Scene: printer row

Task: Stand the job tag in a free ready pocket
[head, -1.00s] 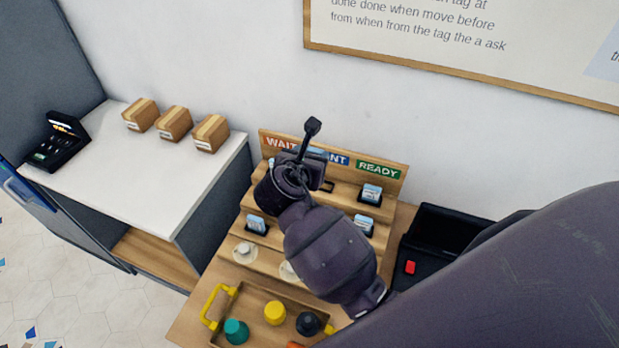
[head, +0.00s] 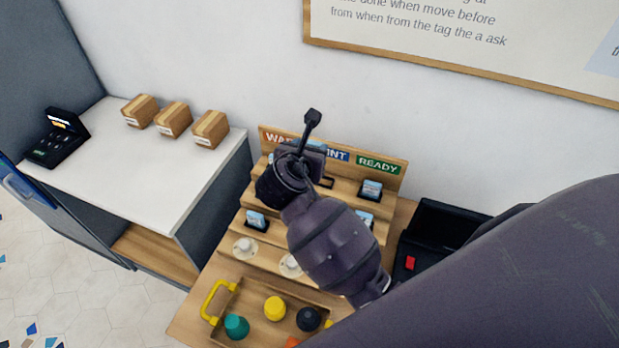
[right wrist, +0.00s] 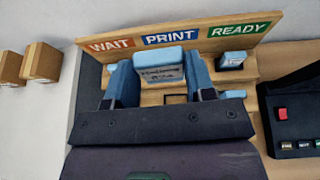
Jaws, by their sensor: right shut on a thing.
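My right gripper (right wrist: 160,85) is shut on the job tag (right wrist: 164,68), a pale blue-topped tag with dark print, held upright between its two blue fingers. In the head view the right gripper (head: 303,158) is over the upper part of the wooden rack (head: 335,205), in front of the PRINT label; its wrist hides much of the tag. Under the READY label (head: 378,165), a tag (head: 372,187) stands in the upper pocket and another (head: 365,219) lower down, partly hidden by my arm. A tag (head: 256,218) stands in the left column. My left gripper is out of view.
A tray (head: 222,325) with a yellow handle and coloured knobs lies in front of the rack. A black device with a red button (head: 410,263) is at right. A white counter (head: 130,180) at left carries three boxes (head: 172,119) and a black terminal (head: 58,137).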

